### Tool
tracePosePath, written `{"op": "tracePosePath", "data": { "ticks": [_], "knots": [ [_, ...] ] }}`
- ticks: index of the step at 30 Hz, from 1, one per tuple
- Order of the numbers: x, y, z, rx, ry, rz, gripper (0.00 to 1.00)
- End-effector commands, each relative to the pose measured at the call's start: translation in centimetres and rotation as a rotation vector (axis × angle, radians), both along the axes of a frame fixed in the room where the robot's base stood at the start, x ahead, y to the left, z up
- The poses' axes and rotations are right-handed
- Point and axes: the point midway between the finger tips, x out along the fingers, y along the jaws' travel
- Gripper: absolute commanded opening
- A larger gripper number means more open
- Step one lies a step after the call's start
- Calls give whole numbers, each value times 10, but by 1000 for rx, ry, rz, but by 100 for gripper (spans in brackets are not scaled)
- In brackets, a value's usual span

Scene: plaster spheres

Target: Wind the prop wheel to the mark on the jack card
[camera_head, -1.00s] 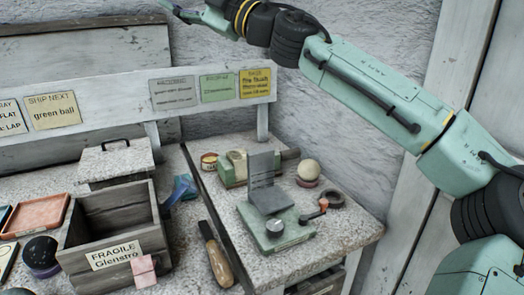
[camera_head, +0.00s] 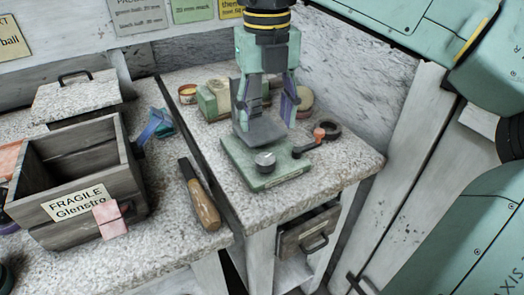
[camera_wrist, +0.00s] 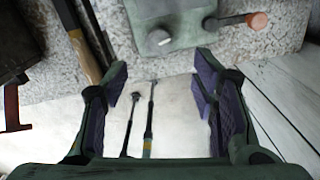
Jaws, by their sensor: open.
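A green jack-like device (camera_head: 232,157) stands on the right bench, with a dark grey plate (camera_head: 262,133) and a round metal knob (camera_head: 265,162) on its base. My gripper (camera_head: 266,112) hangs open and empty over the device, hiding part of the plate. In the wrist view my fingers (camera_wrist: 162,82) are spread, with the knob (camera_wrist: 159,40) and orange crank end (camera_wrist: 257,20) beyond them. A green wall card (camera_head: 192,10) reads "20 mm mark"; its heading is cut off.
A wooden FRAGILE crate (camera_head: 78,165) stands left. A wooden-handled tool (camera_head: 203,205) lies near the gap between benches. Bench front right is clear.

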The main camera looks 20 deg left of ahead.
Motion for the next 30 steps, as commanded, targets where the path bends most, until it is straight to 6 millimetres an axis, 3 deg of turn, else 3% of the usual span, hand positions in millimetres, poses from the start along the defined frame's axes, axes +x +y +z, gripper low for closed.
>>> {"op": "tracePosePath", "data": {
  "ticks": [9, 15, 27, 30],
  "knots": [
    [-1, 1, -59, 3, 5, 3, 53],
    [-1, 1, -86, 4, 3, 1, 53],
    [-1, 2, -96, 6, 2, 1, 53],
    [-1, 2, -96, 5, 3, 1, 48]
  ]
}}
